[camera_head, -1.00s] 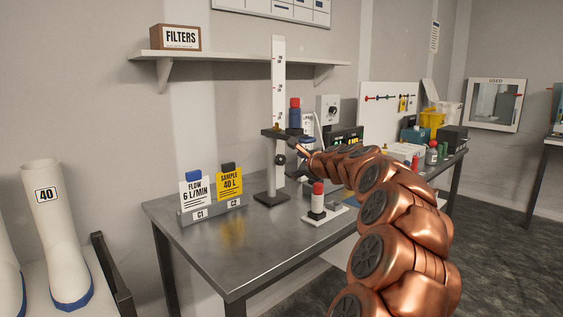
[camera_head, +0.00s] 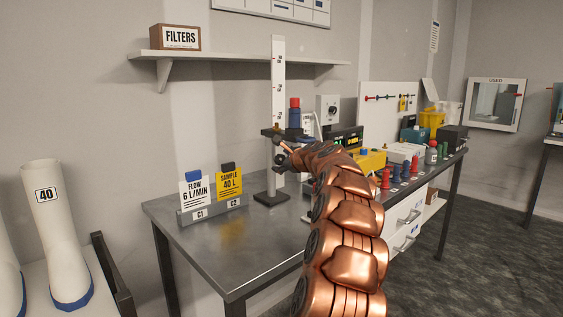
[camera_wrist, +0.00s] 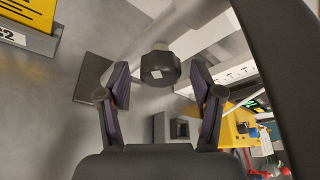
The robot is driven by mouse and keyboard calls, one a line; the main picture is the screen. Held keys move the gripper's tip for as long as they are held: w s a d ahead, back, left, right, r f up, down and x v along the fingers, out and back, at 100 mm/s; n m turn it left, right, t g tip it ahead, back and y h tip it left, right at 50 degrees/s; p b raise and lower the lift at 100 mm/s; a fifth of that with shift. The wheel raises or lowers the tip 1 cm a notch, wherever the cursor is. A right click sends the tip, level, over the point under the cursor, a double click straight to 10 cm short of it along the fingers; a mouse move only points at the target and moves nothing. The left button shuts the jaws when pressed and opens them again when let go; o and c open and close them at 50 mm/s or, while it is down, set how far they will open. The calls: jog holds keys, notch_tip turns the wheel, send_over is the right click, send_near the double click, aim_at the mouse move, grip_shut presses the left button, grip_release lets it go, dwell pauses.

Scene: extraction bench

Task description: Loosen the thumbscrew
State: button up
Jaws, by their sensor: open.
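The thumbscrew is a black faceted knob (camera_wrist: 160,66) with a small pale square on its face. In the wrist view it lies between the fingertips of my open gripper (camera_wrist: 159,84), with a gap on both sides. In the head view the gripper (camera_head: 287,150) is at the white upright post (camera_head: 278,85), just below a dark bracket (camera_head: 270,132). The knob (camera_head: 279,160) shows small there, partly covered by the gripper. I cannot tell the exact depth between fingertips and knob.
The post's dark foot (camera_head: 271,199) stands on the grey metal bench (camera_head: 215,250). A blue and red cylinder (camera_head: 294,112) sits above the bracket. A card holder (camera_head: 212,212) is to the left. A yellow box (camera_head: 371,160) and coloured pegs are to the right. The front left bench is clear.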

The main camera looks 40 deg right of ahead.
jog(key=shift+w+d+f, duration=0.1)
jog(key=shift+w, duration=0.35)
jog(key=c, duration=1.2)
jog(key=shift+o, duration=0.2)
